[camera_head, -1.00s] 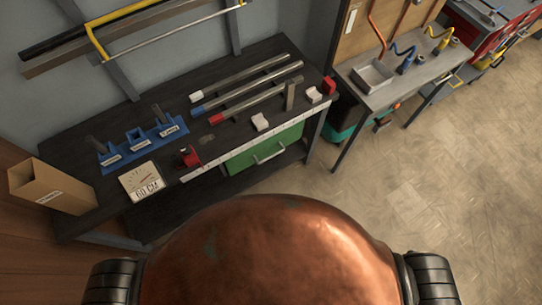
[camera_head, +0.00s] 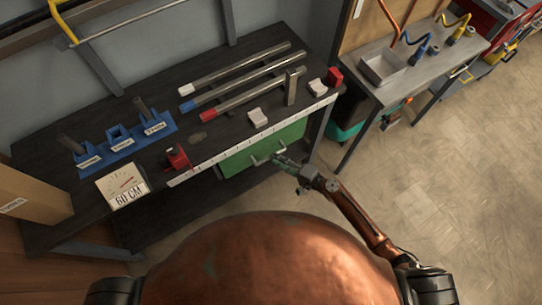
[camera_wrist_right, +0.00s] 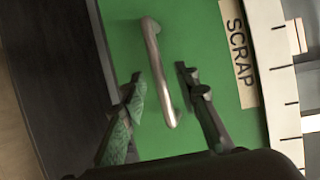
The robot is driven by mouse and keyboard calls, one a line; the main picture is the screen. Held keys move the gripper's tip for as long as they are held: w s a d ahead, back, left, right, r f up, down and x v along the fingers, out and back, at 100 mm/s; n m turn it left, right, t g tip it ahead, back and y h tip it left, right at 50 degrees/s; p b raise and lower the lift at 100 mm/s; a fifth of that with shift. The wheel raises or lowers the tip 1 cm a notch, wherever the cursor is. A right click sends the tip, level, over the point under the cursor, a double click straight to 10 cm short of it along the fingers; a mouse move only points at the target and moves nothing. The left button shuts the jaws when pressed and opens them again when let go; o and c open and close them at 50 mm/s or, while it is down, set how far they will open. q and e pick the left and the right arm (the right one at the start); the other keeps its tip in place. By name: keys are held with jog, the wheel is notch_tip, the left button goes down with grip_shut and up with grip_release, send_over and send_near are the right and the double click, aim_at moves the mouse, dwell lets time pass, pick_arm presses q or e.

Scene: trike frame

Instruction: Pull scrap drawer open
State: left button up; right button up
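The green scrap drawer (camera_head: 236,161) is under the front edge of the workbench and looks closed. It also shows in the right wrist view (camera_wrist_right: 188,40), with a "SCRAP" label (camera_wrist_right: 239,52). Its metal handle (camera_wrist_right: 157,75) runs between the two fingers of my right gripper (camera_wrist_right: 158,88). The fingers are apart and I see a gap on both sides of the handle. In the head view my right gripper (camera_head: 279,160) is at the drawer front and covers part of the handle. My left gripper is not in view.
Floor (camera_head: 450,170) is clear at the right.

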jog(key=shift+x, duration=1.8)
jog(key=shift+c, duration=0.6)
jog(key=shift+f, duration=0.1)
grip_shut()
